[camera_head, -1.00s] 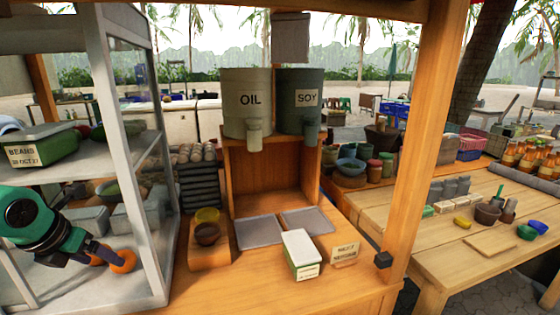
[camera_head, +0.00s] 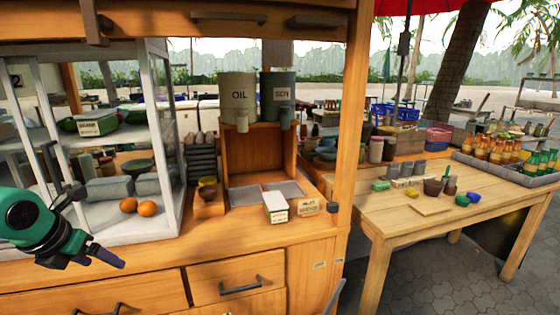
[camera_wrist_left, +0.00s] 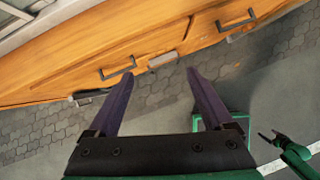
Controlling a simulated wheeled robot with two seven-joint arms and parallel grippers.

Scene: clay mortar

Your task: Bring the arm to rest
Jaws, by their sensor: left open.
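My left arm comes in from the left in the head view, and its gripper (camera_head: 108,258) hangs in front of the wooden counter, below the cabinet shelf. In the left wrist view the purple fingers (camera_wrist_left: 160,75) are spread wide with nothing between them. Beyond them are the counter's drawer fronts and the paved ground. A green arm end with dark fingers, probably my right gripper (camera_wrist_left: 268,138), shows small at the lower right of that view. Its opening is too small to judge.
Two oranges (camera_head: 138,206) lie on the white cabinet's lower shelf (camera_head: 112,222). Drawer handles (camera_head: 240,287) stick out from the counter front, close to my left gripper. A wooden table (camera_head: 400,222) stands to the right, with paved floor (camera_head: 430,285) before it.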

